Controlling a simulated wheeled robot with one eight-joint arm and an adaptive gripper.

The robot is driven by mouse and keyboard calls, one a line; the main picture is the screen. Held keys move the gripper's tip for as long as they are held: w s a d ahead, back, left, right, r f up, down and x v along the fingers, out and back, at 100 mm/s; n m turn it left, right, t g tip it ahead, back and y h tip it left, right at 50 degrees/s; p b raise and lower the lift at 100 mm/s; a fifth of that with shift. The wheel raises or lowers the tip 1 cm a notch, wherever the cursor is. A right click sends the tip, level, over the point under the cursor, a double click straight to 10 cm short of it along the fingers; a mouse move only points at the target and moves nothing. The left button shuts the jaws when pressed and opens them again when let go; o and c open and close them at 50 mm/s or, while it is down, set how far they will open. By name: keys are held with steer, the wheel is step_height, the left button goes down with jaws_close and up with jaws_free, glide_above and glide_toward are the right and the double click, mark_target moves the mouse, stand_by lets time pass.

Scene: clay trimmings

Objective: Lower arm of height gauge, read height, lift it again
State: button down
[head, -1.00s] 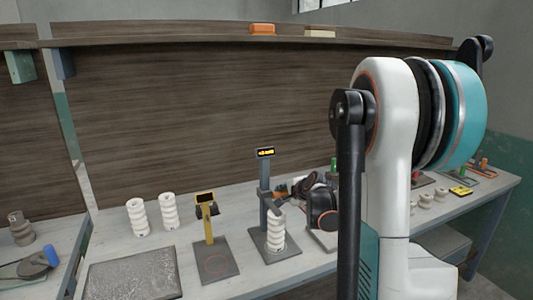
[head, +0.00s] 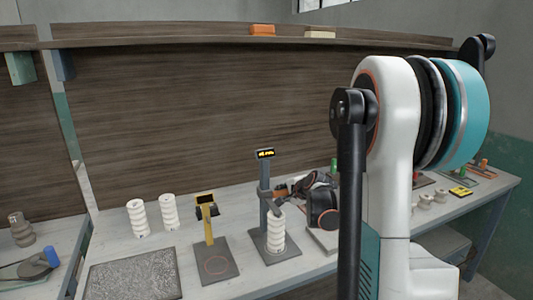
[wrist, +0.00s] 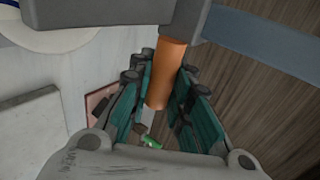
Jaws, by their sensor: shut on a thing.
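The height gauge is a blue-grey column (head: 265,176) with a lit display (head: 265,153) on top; its digits are too small to read. A pale ribbed clay piece (head: 277,234) stands upright on its dark base plate. The gauge arm (head: 266,193) sits on the column around the height of the piece's top; I cannot tell whether they touch. My gripper (head: 294,186) comes from the right, shut on the gauge arm's orange handle (head: 281,193). In the wrist view the orange handle (wrist: 171,75) lies between my teal-padded fingers (wrist: 158,98), below the grey gauge arm (wrist: 110,12).
A yellow stand (head: 208,228) with a display stands to the left. Two pale ribbed pieces (head: 138,217) stand behind it, and a grey textured slab (head: 130,276) lies at front left. Small pale parts (head: 426,201) and a yellow device (head: 460,190) are at the right.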

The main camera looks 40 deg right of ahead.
steer(key=shift+r+p, duration=2.7)
steer(key=shift+r, duration=1.5)
steer(key=c, duration=0.6)
jaws_free()
steer(key=shift+f, duration=0.1)
steer(key=p+v, duration=0.3)
steer(key=v, duration=0.5)
steer(key=shift+a, duration=0.1)
